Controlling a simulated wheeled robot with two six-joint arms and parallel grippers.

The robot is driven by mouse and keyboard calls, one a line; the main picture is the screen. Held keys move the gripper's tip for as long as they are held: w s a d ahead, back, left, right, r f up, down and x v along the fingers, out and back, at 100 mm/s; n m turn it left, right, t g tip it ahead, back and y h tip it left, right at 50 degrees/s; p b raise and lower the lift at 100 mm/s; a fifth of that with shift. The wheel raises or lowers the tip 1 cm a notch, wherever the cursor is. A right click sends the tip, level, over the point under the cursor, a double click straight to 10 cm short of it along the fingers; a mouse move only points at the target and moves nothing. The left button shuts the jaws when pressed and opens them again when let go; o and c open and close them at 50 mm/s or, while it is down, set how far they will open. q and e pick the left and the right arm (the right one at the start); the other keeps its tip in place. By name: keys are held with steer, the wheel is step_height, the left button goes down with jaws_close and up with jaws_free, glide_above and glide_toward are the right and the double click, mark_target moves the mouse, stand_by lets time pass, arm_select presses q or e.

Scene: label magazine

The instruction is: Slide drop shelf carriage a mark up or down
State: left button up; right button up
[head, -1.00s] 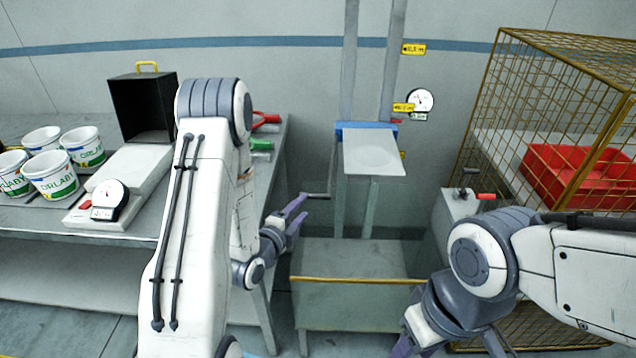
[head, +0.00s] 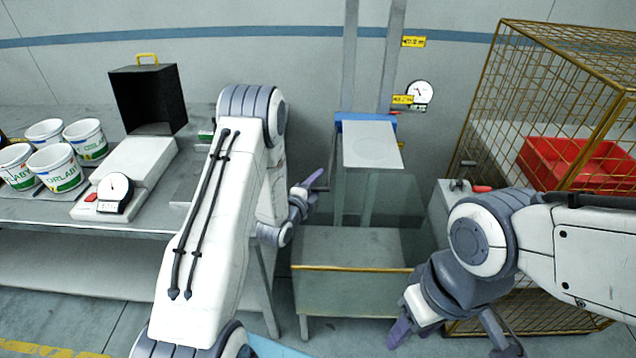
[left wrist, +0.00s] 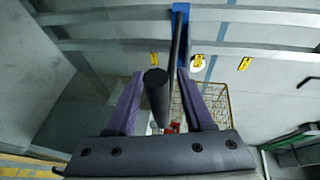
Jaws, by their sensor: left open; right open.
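The drop shelf carriage has a blue crosspiece (head: 352,122) and a pale sloping plate (head: 372,146). It sits on two upright grey rails (head: 393,60) against the wall. A dark side handle (head: 321,188) sticks out left of the rails below the plate. My left gripper (head: 314,186) is open at this handle. In the left wrist view, the dark round handle end (left wrist: 157,98) lies between the open purple fingers (left wrist: 156,92), nearer the left one. Contact cannot be told. Yellow mark labels (head: 413,41) (head: 402,99) are beside the right rail. My right gripper (head: 452,338) is open and empty at lower right.
A grey bin (head: 350,295) with a yellow front edge stands below the carriage. A wire cage (head: 490,110) with a red crate (head: 575,160) stands at right. A bench (head: 130,220) at left carries white tubs (head: 52,165) and a scale (head: 115,190). A round gauge (head: 419,92) hangs right of the rails.

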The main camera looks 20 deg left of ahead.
arm_select(q)
jaws_close()
stand_by(1.3)
